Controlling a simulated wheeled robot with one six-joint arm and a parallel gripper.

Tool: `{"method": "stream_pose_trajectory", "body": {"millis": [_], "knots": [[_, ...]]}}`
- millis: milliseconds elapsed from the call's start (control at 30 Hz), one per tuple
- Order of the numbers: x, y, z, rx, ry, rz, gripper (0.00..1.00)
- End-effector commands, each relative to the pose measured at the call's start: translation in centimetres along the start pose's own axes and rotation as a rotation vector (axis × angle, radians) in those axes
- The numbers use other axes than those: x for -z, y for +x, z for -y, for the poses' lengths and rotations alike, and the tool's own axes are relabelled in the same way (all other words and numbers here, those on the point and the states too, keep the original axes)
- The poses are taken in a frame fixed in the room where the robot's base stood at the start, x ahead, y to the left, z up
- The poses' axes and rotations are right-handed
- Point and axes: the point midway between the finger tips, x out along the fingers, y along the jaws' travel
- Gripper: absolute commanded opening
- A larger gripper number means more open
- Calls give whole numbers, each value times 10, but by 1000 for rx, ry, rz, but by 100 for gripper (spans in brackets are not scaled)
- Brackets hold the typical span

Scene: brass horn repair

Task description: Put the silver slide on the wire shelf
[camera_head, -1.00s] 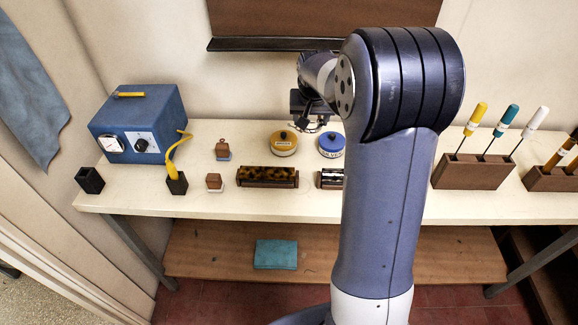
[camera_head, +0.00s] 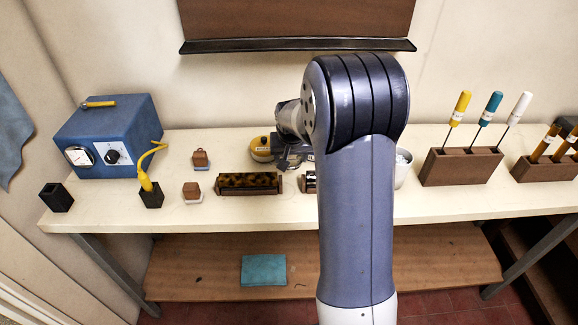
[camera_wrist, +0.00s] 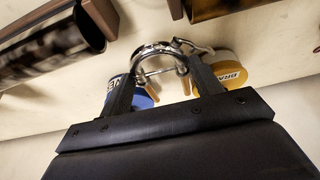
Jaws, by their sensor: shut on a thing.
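The silver slide (camera_wrist: 158,52), a shiny U-shaped tube with a thin brace, is between the two dark fingers of my gripper (camera_wrist: 163,88) in the wrist view. My gripper is shut on it. In the head view my gripper (camera_head: 292,158) hangs over the bench behind the yellow tin's right side, partly hidden by my arm, and the slide cannot be made out there. No wire shelf can be recognised in either view.
The bench (camera_head: 110,213) holds a yellow tin (camera_head: 261,149), a blue tin (camera_wrist: 143,97), a tortoiseshell roll (camera_head: 249,182), a dark shiny cylinder (camera_wrist: 60,45), a blue machine (camera_head: 108,137) and a screwdriver block (camera_head: 460,167). A white cup (camera_head: 402,168) stands beside my arm.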

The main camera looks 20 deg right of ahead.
Motion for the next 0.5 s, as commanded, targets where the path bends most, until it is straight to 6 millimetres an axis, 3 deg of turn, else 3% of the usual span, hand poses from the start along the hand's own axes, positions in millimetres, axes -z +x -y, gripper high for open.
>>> {"method": "stream_pose_trajectory", "body": {"millis": [267, 500], "knots": [[-14, 33, 0, -1, 0, 2, 33], [-15, 36, 0, 0, 0, 0, 33]]}}
